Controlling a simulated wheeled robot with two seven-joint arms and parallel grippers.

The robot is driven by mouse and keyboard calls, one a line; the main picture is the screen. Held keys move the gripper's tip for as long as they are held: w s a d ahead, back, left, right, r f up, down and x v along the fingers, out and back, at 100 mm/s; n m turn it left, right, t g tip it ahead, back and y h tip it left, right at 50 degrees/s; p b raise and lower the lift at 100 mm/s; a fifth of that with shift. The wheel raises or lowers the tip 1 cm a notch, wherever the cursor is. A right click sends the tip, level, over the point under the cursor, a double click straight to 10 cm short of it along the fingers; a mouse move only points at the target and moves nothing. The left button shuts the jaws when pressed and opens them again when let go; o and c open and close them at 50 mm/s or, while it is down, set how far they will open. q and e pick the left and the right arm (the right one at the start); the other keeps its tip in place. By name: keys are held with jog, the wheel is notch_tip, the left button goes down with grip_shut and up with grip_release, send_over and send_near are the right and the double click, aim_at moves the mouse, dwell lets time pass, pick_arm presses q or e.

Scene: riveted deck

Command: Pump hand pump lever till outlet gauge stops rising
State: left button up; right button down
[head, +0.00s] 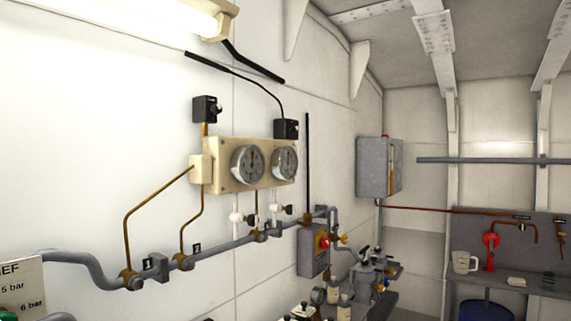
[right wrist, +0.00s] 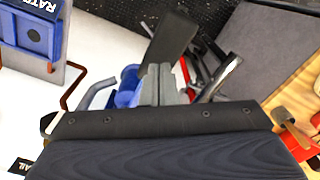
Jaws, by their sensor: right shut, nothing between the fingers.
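Two round gauges, left (head: 247,164) and right (head: 284,163), sit on a cream wall panel in the head view. Their needles and labels are too small to read, and I cannot tell which is the outlet gauge. A red upright fitting (head: 490,250) at the grey bench back may be the hand pump; its lever is not clear. My right gripper (right wrist: 163,84) is shut and empty in the right wrist view. Beyond its fingertips is a blue rounded part (right wrist: 130,86), with a dark flat bar (right wrist: 172,40) close by. Neither gripper shows in the head view.
Grey pipework (head: 218,249) runs along the left wall. A measuring jug (head: 465,262) stands on the bench, with a blue bucket (head: 487,309) below.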

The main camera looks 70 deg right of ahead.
jog(key=shift+f+b, duration=4.35)
jog(key=shift+f, duration=1.6)
notch_tip(320, 180, up, 12)
jog(key=p, duration=1)
notch_tip(320, 180, down, 12)
jog(key=b, duration=0.9)
notch_tip(320, 180, up, 12)
jog(key=p, duration=1)
jog(key=shift+p, duration=0.3)
